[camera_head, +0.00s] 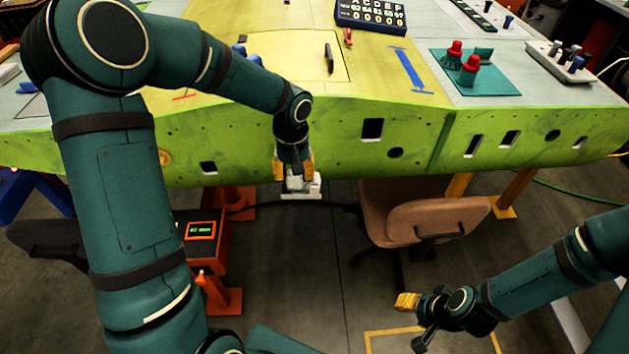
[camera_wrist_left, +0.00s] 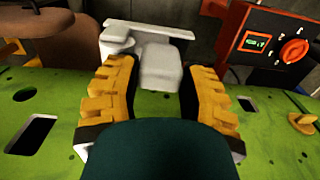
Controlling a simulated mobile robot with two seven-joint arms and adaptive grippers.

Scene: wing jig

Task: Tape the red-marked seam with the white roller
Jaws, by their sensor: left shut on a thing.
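The white roller (camera_head: 303,184) is in my left gripper (camera_head: 293,168), in front of the green front edge of the wing (camera_head: 340,110) and near its lower rim. In the left wrist view, the roller (camera_wrist_left: 160,66) sits between the yellow finger pads of my left gripper (camera_wrist_left: 158,95), which is shut on it. A short red mark (camera_head: 185,97) shows on the yellow top at left, partly behind my left arm; I cannot tell how far it runs. My right gripper (camera_head: 413,320) is low at the right, away from the wing, with its fingers apart and empty.
A brown chair (camera_head: 415,212) stands under the wing edge. An orange unit with a display (camera_head: 201,231) stands at left below it. On top are a teal mat (camera_head: 497,84) with red-capped items, a grey tray (camera_head: 557,66) and a dark number board (camera_head: 370,15).

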